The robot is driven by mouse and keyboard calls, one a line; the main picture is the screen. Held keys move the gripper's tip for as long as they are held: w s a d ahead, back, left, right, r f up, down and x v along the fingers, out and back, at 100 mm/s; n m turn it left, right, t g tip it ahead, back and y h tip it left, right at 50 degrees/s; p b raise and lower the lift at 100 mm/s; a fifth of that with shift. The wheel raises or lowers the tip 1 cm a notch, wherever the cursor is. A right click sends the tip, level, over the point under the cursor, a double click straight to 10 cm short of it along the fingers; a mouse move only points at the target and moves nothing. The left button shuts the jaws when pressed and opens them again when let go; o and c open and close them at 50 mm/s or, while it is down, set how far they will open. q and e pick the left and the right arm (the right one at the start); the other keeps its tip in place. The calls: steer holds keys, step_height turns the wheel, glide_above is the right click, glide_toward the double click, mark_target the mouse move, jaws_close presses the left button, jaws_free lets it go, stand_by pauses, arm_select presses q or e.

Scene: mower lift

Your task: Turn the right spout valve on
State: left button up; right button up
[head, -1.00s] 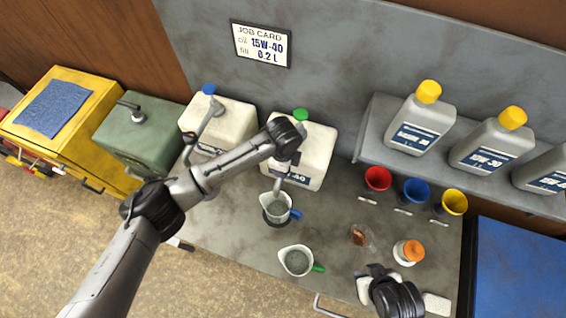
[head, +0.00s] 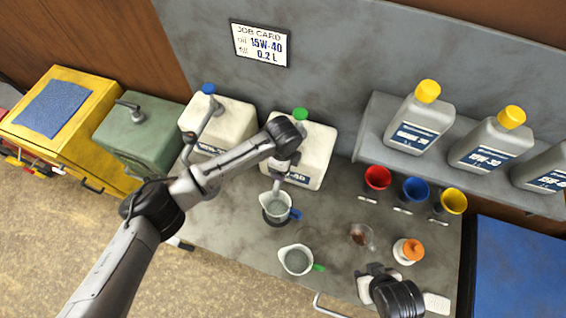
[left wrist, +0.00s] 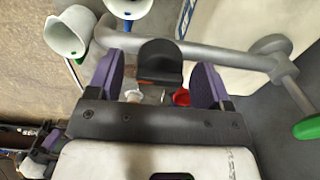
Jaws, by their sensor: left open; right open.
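The right white canister (head: 318,150) with a green cap (head: 300,114) stands at the back of the bench. Its grey metal spout (left wrist: 215,58) crosses the left wrist view, with a black valve handle (left wrist: 160,62) on it. My left gripper (left wrist: 155,85) is open, its purple-padded fingers on either side of the handle with visible gaps. In the head view the left wrist (head: 284,140) covers the valve.
The left canister (head: 232,125) has a blue cap. A green-handled jug (head: 296,260), a glass cup (head: 361,236) and an orange-topped bottle (head: 408,251) stand on the bench. Red (head: 377,178), blue (head: 415,189) and yellow (head: 453,202) funnels sit below the bottle shelf (head: 372,140).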

arm_select(q)
step_height(320, 180, up, 14)
steer(key=b, duration=0.3)
stand_by(0.5)
steer(key=shift+f, duration=0.1)
stand_by(0.4)
